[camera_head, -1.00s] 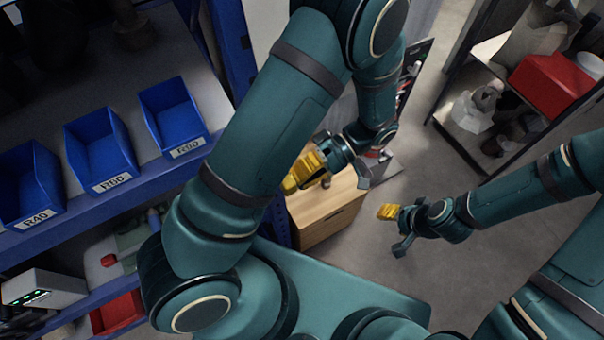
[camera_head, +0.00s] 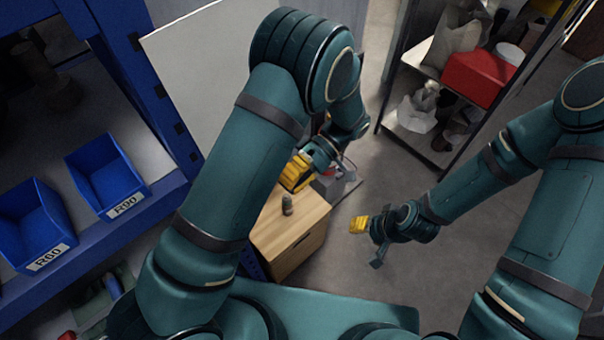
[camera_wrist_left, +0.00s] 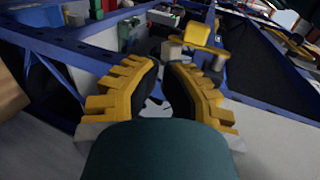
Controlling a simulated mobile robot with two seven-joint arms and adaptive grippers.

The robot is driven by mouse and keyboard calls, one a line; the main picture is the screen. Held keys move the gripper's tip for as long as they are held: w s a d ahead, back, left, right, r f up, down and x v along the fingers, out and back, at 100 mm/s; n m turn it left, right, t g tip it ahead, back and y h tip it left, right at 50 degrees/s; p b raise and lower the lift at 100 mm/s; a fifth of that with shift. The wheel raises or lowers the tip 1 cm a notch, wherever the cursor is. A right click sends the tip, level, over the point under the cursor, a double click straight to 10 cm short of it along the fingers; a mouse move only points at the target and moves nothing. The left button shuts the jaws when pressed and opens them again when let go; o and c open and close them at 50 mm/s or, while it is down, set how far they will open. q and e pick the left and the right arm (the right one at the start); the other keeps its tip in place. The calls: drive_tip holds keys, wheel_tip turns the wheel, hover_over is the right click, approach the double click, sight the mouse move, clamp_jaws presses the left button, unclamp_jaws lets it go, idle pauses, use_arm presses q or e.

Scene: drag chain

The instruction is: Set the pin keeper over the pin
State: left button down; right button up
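My left gripper (camera_head: 297,172) is above the back part of a wooden cabinet. In the left wrist view its yellow ribbed fingers (camera_wrist_left: 162,85) stand apart, with nothing clearly held between them. A small grey upright piece (camera_head: 287,204) stands on the cabinet top, just below the left gripper in the picture. It is too small to tell whether it is the pin or the keeper. My right gripper (camera_head: 367,238) is open and empty over the floor, right of the cabinet.
The wooden cabinet (camera_head: 290,243) is low. Blue racking (camera_head: 75,248) with labelled blue bins (camera_head: 107,175) stands on the left. A shelf at the back right holds a red box (camera_head: 477,77). Bare floor (camera_head: 375,180) lies between the cabinet and that shelf.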

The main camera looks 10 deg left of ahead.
use_arm(q)
drive_tip(key=shift+w+d, duration=1.05)
drive_tip(key=shift+w, duration=0.2)
